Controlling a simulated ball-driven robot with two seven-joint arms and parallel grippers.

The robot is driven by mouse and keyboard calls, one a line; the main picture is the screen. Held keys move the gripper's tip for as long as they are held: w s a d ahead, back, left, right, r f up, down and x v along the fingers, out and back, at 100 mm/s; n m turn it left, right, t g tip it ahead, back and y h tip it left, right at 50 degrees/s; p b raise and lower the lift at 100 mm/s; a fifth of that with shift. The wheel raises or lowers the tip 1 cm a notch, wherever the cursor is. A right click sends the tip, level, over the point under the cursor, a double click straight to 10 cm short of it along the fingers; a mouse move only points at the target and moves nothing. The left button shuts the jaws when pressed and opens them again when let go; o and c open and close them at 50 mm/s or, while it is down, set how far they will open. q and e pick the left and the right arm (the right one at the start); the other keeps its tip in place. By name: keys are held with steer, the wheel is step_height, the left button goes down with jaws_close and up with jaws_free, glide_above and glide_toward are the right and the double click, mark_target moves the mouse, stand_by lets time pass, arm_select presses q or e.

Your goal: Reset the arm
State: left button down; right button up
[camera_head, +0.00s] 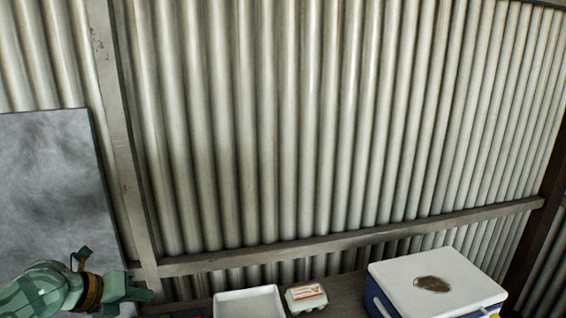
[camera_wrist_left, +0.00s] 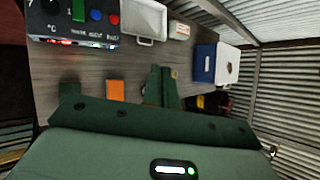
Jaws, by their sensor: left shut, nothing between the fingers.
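My green left gripper (camera_head: 138,291) is at the lower left of the head view, in front of the wall. Its fingers are shut with nothing between them. In the left wrist view its fingers (camera_wrist_left: 161,80) point out over the wooden table and are close together. My right gripper is in neither view.
On the table (camera_wrist_left: 62,72) stand a device with knobs (camera_wrist_left: 73,38), a white tray (camera_head: 248,303), an egg carton (camera_head: 306,298) and a blue and white cooler (camera_head: 436,281). An orange block (camera_wrist_left: 116,90) lies nearer. Corrugated metal wall (camera_head: 300,120) rises behind.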

arm_select(q)
steer(key=s+d+f+n, duration=0.7)
steer(key=s+d+f, duration=0.25)
steer(key=d, duration=0.25)
steer(key=s+a+n+y, duration=1.05)
steer(key=s+n, duration=0.45)
steer(key=n, duration=0.4)
steer(key=s+d+f+g+h+b, duration=0.15)
steer(key=f+b, duration=0.25)
steer(key=f, duration=1)
steer(key=s+d+f+n+g+h+b, duration=0.1)
steer(key=s+f+b, duration=0.3)
steer(key=f, duration=1)
steer(key=s+d+f+g+h+b, duration=0.15)
steer(key=f+b, duration=0.35)
steer(key=f, duration=0.9)
steer(key=s+f+n+g+b, duration=0.2)
steer(key=s+f+b, duration=0.7)
steer(key=s+f, duration=1.1)
step_height(320, 180, down, 3)
steer(key=shift+s+a+r+n+g+h, duration=0.25)
steer(key=shift+n+g+h, duration=0.2)
steer(key=shift+g, duration=0.35)
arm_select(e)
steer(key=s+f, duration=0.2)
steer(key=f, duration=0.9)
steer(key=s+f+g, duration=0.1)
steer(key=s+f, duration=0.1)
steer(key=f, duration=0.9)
